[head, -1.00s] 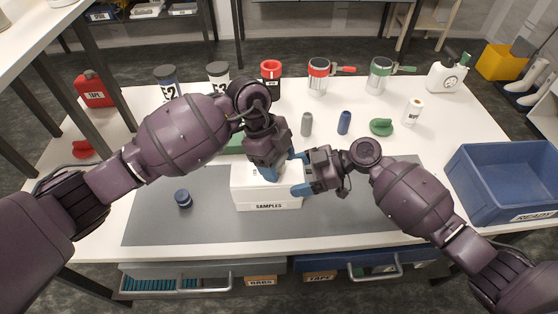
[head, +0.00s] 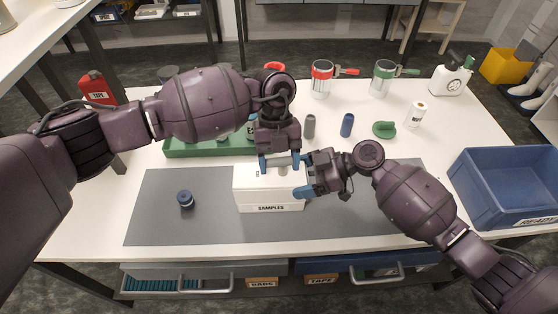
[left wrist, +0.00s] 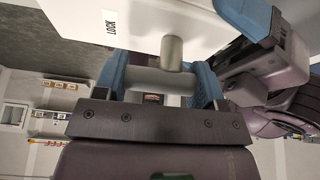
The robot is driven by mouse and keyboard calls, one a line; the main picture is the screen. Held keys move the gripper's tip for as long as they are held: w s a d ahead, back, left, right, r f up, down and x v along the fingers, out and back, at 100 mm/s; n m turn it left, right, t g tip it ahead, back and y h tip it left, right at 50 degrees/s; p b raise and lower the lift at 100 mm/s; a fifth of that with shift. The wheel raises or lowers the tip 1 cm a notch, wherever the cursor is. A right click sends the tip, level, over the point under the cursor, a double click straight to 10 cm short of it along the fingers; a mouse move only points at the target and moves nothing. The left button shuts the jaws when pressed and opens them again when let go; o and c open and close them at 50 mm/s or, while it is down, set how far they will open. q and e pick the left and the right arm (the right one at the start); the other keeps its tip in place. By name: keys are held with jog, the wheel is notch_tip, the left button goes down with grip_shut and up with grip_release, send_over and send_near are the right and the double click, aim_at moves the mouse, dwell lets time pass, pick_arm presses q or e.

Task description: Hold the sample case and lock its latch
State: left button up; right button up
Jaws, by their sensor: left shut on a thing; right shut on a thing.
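The white sample case (head: 268,198), marked SAMPLES, stands on the grey mat in the middle of the table. My left gripper (head: 281,163) reaches down onto its top from behind. In the left wrist view its blue fingers are shut on the grey bar of the latch (left wrist: 150,78), whose round post (left wrist: 172,50) meets the white case face. A LOCK label (left wrist: 110,23) is beside it. My right gripper (head: 304,176) is shut on the case at its right side. The latch is mostly hidden in the head view.
A blue READY bin (head: 500,205) stands at the right. A green tray (head: 190,150) lies behind the mat, partly under my left arm. A small dark blue cap (head: 185,199) is on the mat's left. Grey (head: 310,126) and blue (head: 347,125) cylinders stand behind the case.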

pick_arm(q)
jog(key=shift+m, duration=0.6)
jog(key=shift+y, duration=0.3)
jog(key=o, duration=0.9)
jog(key=v, duration=1.2)
jog(key=shift+w, duration=0.1)
pick_arm(e)
jog(key=o, duration=1.1)
